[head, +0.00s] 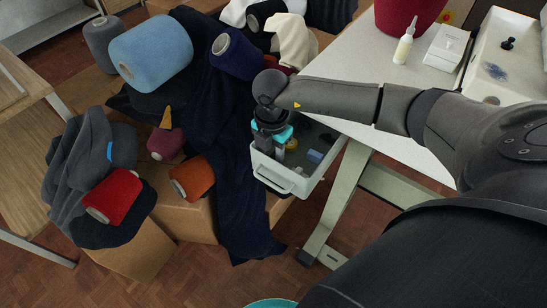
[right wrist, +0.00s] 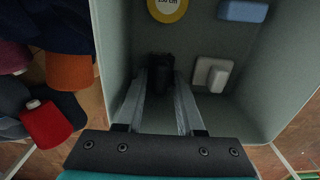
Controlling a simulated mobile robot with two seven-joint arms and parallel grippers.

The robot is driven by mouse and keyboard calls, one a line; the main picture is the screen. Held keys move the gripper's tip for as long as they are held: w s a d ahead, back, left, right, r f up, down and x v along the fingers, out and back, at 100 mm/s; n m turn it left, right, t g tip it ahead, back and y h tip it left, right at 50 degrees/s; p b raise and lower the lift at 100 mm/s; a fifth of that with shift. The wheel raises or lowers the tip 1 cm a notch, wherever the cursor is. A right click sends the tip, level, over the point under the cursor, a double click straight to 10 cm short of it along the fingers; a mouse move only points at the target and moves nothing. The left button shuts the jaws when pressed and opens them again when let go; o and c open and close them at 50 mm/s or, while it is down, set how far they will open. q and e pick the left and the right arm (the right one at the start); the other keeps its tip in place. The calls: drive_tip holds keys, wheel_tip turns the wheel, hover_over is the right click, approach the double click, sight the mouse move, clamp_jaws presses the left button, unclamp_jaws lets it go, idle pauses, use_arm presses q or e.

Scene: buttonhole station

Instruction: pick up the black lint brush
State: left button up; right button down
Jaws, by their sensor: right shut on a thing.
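A black object (right wrist: 160,70), which looks like the black lint brush, stands inside a pale grey bin (right wrist: 228,116). My right gripper (right wrist: 159,88) reaches down into the bin and is shut on the brush, with one finger on each side of it. The lower part of the brush is dark and hard to make out. In the head view my right gripper (head: 271,146) is over the left part of the bin (head: 285,180), and the arm hides the brush there. My left gripper is in neither view.
The bin also holds a yellow tape roll (right wrist: 167,8), a blue block (right wrist: 242,11) and a white block (right wrist: 212,74). A white table (head: 345,67) stands beside it on the right. Yarn cones and dark cloth (head: 240,185) crowd the boxes on the left.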

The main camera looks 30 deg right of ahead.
drive_tip(key=shift+r, duration=0.2)
drive_tip(key=shift+r, duration=0.2)
drive_tip(key=shift+r+p, duration=0.45)
drive_tip(key=shift+r, duration=0.2)
wheel_tip(320, 180, up, 8)
drive_tip(key=p, duration=0.2)
drive_tip(key=shift+f+p, duration=0.2)
drive_tip(key=shift+p, duration=0.15)
wheel_tip(320, 180, up, 9)
drive_tip(key=p, duration=0.3)
hover_over(272, 156)
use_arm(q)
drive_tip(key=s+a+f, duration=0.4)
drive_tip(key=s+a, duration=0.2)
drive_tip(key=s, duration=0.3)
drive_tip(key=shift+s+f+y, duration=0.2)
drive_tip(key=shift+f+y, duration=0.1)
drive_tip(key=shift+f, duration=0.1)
use_arm(e)
drive_tip(key=shift+r, duration=0.7)
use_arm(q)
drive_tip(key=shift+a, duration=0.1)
use_arm(e)
drive_tip(key=c, duration=1.1)
unclamp_jaws()
clamp_jaws()
